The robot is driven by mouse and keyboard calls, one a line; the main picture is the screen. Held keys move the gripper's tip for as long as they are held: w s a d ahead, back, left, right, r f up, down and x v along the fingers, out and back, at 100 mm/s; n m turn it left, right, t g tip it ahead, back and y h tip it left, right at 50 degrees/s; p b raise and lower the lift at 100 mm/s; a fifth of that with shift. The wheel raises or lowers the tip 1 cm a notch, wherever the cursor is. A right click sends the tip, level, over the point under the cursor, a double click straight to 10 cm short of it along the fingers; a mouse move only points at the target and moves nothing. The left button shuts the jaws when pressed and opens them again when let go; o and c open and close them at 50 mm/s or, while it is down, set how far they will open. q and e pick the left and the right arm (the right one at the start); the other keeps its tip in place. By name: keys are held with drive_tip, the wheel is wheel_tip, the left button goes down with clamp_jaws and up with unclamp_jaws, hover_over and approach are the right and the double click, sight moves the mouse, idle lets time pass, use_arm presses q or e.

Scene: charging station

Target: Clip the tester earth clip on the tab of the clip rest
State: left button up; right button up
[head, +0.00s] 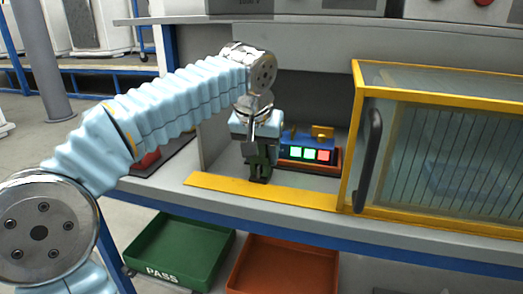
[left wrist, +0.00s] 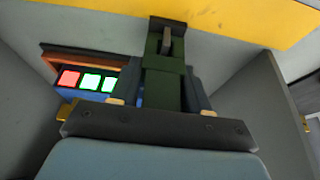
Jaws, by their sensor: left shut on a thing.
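My left gripper (head: 260,163) points down over the bench bay, left of the tester. It is shut on a dark green clip, which I take as the tester earth clip (left wrist: 163,85). In the left wrist view the clip lies between the two fingers, with a grey piece at its far end near the yellow strip. My right gripper is out of view.
A yellow strip (head: 215,184) runs along the bench's front edge. A yellow-framed glass enclosure (head: 450,135) with a dark handle stands to the right. A green PASS tray (head: 180,250) and an orange tray (head: 285,268) are below. Grey walls (left wrist: 255,100) flank the bay.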

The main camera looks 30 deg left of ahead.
use_arm(q)
drive_tip(key=o, duration=1.1)
drive_tip(key=shift+o, duration=0.2)
drive_tip(key=p+v, duration=0.3)
drive_tip(key=v, duration=1.1)
